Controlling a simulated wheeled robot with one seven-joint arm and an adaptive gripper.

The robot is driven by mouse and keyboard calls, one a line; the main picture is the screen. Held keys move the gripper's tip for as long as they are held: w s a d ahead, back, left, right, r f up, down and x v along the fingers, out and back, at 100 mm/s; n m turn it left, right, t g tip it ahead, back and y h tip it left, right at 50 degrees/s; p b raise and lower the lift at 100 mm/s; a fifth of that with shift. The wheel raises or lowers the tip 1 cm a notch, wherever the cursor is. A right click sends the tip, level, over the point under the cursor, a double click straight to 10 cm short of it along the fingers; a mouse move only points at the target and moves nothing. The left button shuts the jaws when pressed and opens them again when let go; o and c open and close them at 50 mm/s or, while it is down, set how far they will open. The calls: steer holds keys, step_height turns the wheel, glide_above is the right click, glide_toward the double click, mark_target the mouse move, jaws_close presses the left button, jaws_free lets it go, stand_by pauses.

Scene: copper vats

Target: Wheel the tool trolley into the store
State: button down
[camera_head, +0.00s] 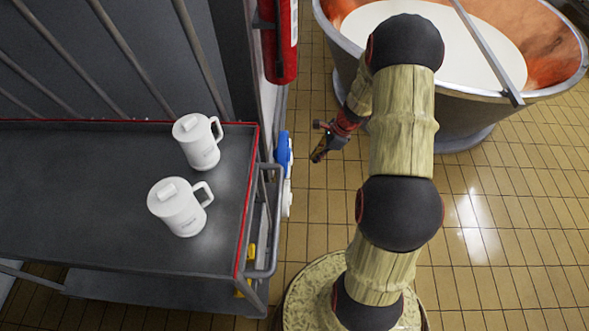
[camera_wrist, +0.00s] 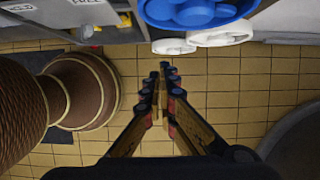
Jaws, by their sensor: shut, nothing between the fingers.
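The tool trolley (camera_head: 85,215) fills the left of the head view, with a dark grey top edged in red. Two white lidded jugs, one farther back (camera_head: 200,148) and one nearer (camera_head: 178,212), stand upright on its right part. A grey tubular handle (camera_head: 268,225) sticks out at its right end. My gripper (camera_head: 318,157) is shut and empty, to the right of the trolley and apart from the handle. In the wrist view my gripper (camera_wrist: 165,66) points over bare tiles, its fingers close together. I cannot make out the store's entrance.
A copper vat (camera_head: 480,105) of white liquid stands at the upper right. A red cylinder (camera_head: 280,40) and a blue and white fitting (camera_head: 284,160) are by the wall edge beside the trolley. Dark bars (camera_head: 130,55) rise behind it. The tiled floor (camera_head: 500,240) at right is clear.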

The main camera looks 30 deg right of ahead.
steer(key=w+a+f+b, duration=0.4)
steer(key=a+f, duration=0.2)
steer(key=f, duration=0.3)
steer(key=shift+w+a, duration=0.2)
steer(key=shift+a, duration=0.1)
steer(key=shift+f, duration=0.1)
steer(key=w+a+p, duration=0.5)
steer(key=w+a, duration=0.5)
steer(key=a, duration=0.5)
steer(key=w+a+p, duration=0.5)
steer(key=w+a, duration=0.5)
steer(key=a, duration=0.4)
steer(key=shift+a+p, duration=0.3)
steer(key=shift+a, duration=0.1)
